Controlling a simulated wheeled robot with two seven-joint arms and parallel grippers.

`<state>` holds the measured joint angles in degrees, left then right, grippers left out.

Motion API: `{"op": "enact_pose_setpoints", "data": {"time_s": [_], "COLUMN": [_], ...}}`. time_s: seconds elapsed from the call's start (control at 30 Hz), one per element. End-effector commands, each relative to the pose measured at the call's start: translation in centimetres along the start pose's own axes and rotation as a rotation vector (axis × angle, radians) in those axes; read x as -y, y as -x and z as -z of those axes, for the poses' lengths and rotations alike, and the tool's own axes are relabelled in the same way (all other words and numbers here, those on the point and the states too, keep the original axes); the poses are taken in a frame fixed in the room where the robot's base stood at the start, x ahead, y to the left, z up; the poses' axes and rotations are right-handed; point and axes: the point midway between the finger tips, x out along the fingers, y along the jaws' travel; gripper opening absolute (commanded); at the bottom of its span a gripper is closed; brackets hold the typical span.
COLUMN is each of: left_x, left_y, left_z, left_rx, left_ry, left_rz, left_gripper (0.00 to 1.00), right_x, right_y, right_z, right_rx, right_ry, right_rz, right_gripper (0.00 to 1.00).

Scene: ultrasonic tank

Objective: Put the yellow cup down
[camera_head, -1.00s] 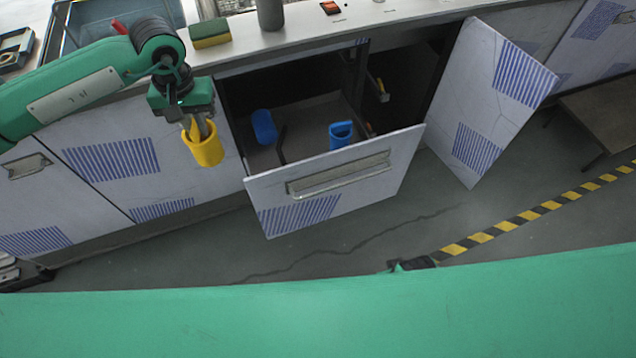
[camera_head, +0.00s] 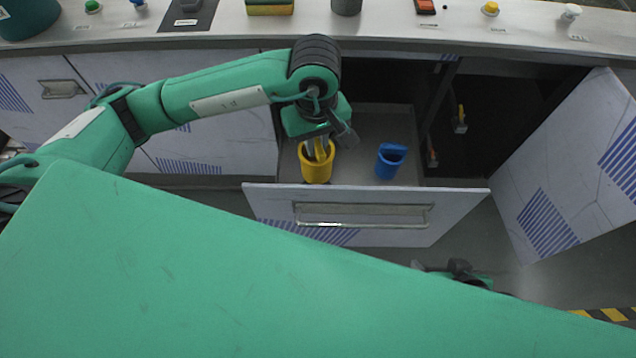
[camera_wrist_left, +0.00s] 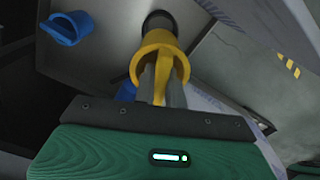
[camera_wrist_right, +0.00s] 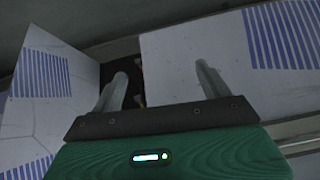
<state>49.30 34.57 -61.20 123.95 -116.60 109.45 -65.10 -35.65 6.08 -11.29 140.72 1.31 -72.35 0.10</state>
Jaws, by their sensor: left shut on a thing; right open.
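The yellow cup (camera_head: 316,170) is upright in the head view, over the left part of the open drawer, just behind its front panel (camera_head: 365,212). My left gripper (camera_head: 318,149) reaches down into its mouth and is shut on its wall. The left wrist view also shows the yellow cup (camera_wrist_left: 149,42) between the fingers (camera_wrist_left: 163,65). I cannot tell whether the cup touches the drawer floor. My right gripper (camera_wrist_right: 162,75) is open and empty in the right wrist view, facing the cabinet fronts.
A blue cup (camera_head: 390,162) stands in the drawer, right of the yellow cup. Another blue object (camera_wrist_left: 125,90) is partly hidden behind my left gripper in the left wrist view. An open cabinet door (camera_head: 575,165) stands at the right. The counter (camera_head: 420,32) runs behind.

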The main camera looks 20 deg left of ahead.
Motion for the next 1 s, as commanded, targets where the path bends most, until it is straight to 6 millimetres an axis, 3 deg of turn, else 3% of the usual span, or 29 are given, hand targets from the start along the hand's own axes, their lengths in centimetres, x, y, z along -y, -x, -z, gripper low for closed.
{"op": "enact_pose_setpoints", "data": {"time_s": [0.1, 0.33, 0.67, 0.87, 1.0], "left_x": [0.1, 0.1, 0.0, 0.0, 0.0], "left_y": [-3.7, -9.3, -12.3, -15.3, -15.7], "left_z": [-0.1, 0.0, 0.0, 0.0, 0.1], "left_rx": [0.004, 0.003, 0.001, 0.002, -0.001], "left_ry": [0.001, 0.000, -0.001, -0.001, -0.002], "left_rz": [0.006, 0.004, 0.001, 0.001, 0.000], "left_gripper": [0.00, 0.00, 0.00, 0.00, 0.00], "right_x": [0.6, 1.5, 2.2, 2.8, 2.9], "right_y": [-0.7, -1.5, -1.9, -2.3, -2.3], "right_z": [0.3, 1.0, 1.4, 1.8, 2.0], "right_rx": [-0.041, -0.119, -0.167, -0.216, -0.228], "right_ry": [0.005, 0.011, 0.013, 0.015, 0.015], "right_rz": [0.014, 0.039, 0.056, 0.072, 0.075], "right_gripper": [0.78, 0.78, 0.78, 0.78, 0.78]}}
